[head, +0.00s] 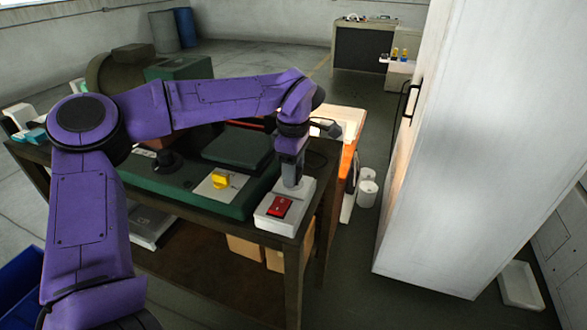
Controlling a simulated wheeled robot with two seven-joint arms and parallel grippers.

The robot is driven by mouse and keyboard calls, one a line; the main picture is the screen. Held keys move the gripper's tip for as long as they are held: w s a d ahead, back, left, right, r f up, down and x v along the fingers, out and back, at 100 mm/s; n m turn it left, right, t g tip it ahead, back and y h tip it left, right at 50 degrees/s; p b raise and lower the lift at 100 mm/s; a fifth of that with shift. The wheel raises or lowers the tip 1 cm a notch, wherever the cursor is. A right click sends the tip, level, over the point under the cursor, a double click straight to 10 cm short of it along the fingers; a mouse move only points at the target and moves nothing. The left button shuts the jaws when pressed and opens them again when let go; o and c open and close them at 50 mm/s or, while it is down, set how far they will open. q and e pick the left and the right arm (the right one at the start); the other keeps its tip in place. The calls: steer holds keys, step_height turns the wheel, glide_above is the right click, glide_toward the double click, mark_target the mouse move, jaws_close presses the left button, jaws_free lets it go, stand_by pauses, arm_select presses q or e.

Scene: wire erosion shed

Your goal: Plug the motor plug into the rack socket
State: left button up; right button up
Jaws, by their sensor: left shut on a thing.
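My left gripper (292,172) points down at the right end of the green machine, just over the back part of a white box. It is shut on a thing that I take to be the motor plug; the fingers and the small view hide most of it. The white box (268,209) has a red switch (280,207) on its front part and sits at the table corner; it looks like the rack socket. I cannot tell whether the held plug touches the box or is in it. My right gripper is out of view.
The green machine (230,197) with a yellow knob (220,180) covers much of the dark table (292,243). A dark cable shows right of the gripper. A tall white cabinet (480,130) stands at the right. Floor between table and cabinet is partly free, with white buckets (367,193).

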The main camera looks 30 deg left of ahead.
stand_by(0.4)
arm_select(q)
steer(key=shift+p, duration=0.45)
steer(key=shift+f, duration=0.65)
steer(key=o, duration=1.1)
steer(key=shift+c, duration=0.2)
step_height(320, 180, up, 11)
steer(key=shift+f+b, duration=0.2)
steer(key=shift+b, duration=0.25)
